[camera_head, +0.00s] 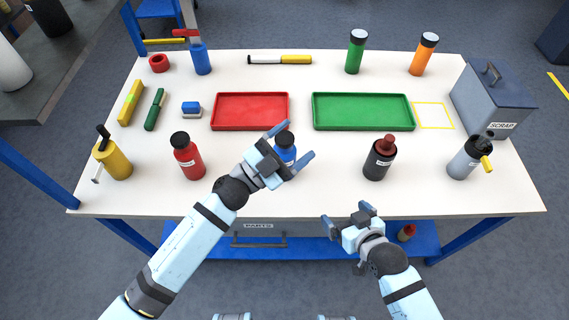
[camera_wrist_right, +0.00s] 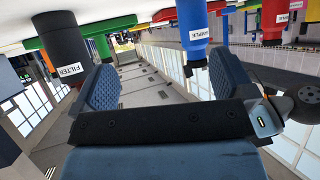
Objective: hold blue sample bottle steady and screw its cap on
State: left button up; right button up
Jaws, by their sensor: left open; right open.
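The blue sample bottle (camera_head: 287,155) stands upright near the front middle of the table, partly hidden by my left gripper. Its dark cap (camera_head: 285,139) sits on its top; I cannot tell how tightly. In the right wrist view the blue bottle (camera_wrist_right: 192,22) appears upside down, with the dark cap (camera_wrist_right: 195,55) below it. My left gripper (camera_head: 290,145) is open, its fingers on either side of the bottle in the picture; contact cannot be told. My right gripper (camera_head: 347,215) is open and empty in front of the table's edge. Its fingers frame the right wrist view (camera_wrist_right: 165,82).
A red bottle (camera_head: 187,158) stands left of the blue one and a black filter bottle (camera_head: 378,162) with a dark red top stands right. A red tray (camera_head: 214,112) and a green tray (camera_head: 365,127) lie behind. A grey scrap box (camera_head: 487,100) stands far right.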

jog(key=w+a+b, duration=0.2)
jog(key=w, duration=0.1)
pick_arm(q)
jog(key=s+d+f+m+g+y+b, duration=0.2)
jog(key=d+m+g+y, duration=0.5)
jog(key=m+g, duration=1)
jog(key=w+a+f+t+y+b, duration=0.1)
jog(key=w+a+y, duration=0.1)
jog(key=w+y, duration=0.2)
jog(key=w+a+f+t+y, duration=0.1)
jog(key=w+a+t+y, duration=0.1)
jog(key=w+a+y, duration=0.1)
jog(key=w+a+f+t+y+b, duration=0.1)
jog(key=w+a+t+y, duration=0.1)
jog(key=w+y, duration=0.3)
jog(key=shift+w+a+b, duration=0.35)
jog(key=shift+w+a, duration=0.25)
jog(key=shift+a, duration=0.05)
jog(key=shift+w+a+r, duration=0.2)
jog(key=shift+a, duration=0.05)
pick_arm(e)
jog(key=n+y, duration=0.3)
send_near(285, 155)
jog(key=d+f, duration=0.1)
jog(key=d, duration=0.1)
jog(key=shift+s+a+f, duration=0.1)
jog(key=shift+s+f, duration=0.05)
jog(key=shift+s, duration=0.25)
